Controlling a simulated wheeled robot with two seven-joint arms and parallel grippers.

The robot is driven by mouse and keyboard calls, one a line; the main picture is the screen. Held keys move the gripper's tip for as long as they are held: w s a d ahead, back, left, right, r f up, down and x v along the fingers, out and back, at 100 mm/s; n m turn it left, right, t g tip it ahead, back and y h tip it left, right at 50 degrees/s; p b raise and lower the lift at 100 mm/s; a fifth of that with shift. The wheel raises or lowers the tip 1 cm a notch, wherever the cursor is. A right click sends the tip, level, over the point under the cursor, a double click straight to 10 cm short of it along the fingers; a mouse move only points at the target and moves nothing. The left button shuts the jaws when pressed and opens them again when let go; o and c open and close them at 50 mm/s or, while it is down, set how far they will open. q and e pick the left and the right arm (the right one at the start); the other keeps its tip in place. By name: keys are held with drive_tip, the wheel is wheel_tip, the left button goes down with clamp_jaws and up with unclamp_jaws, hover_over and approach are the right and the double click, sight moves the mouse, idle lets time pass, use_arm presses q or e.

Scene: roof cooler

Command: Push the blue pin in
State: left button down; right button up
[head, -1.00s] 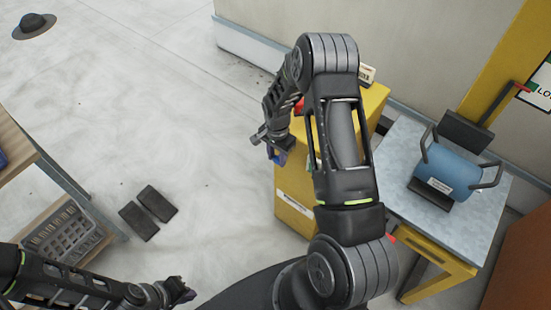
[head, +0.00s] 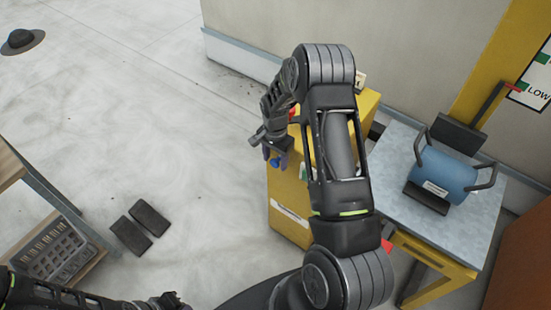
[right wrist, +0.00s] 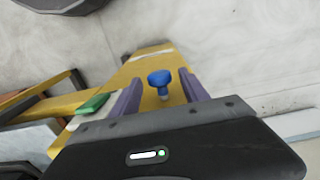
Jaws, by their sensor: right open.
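The blue pin (right wrist: 160,78) has a round, wide head on a short pale shank and stands out from the yellow cabinet (right wrist: 150,60). It also shows in the head view (head: 275,162) at the cabinet's left side. My right gripper (right wrist: 159,82) is open, with one purple finger on each side of the pin in the right wrist view. I see gaps between the pin head and both fingers. In the head view my right gripper (head: 272,152) is at the pin, partly hidden by its own wrist. My left gripper (head: 170,301) is at the bottom edge, its jaws unclear.
A green block (right wrist: 92,104) sits left of the fingers. A bench (head: 455,235) holding a blue cylinder (head: 448,174) stands right of the cabinet. Open floor (head: 140,110) lies left of the cabinet.

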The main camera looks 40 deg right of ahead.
wheel_tip(320, 180, up, 8)
drive_tip(key=shift+f+b, duration=0.1)
drive_tip(key=shift+b, duration=0.5)
drive_tip(key=s+a+f+n+y, duration=0.1)
drive_tip(key=s+a+f+n, duration=0.2)
drive_tip(key=a+f, duration=0.35)
drive_tip(key=s+a+f+n+y, duration=0.1)
drive_tip(key=s+a+f+n, duration=0.25)
drive_tip(key=a, duration=0.65)
drive_tip(key=s+a+f+n+y, duration=0.1)
drive_tip(key=s+a+f+n, duration=0.1)
drive_tip(key=s+a, duration=0.5)
drive_tip(key=s+a+f+n+y, duration=0.1)
drive_tip(key=s+a+n, duration=0.3)
drive_tip(key=s+a, duration=0.4)
drive_tip(key=shift+s+a+f+t, duration=0.3)
drive_tip(key=shift+a+f, duration=0.05)
drive_tip(key=shift+a, duration=0.2)
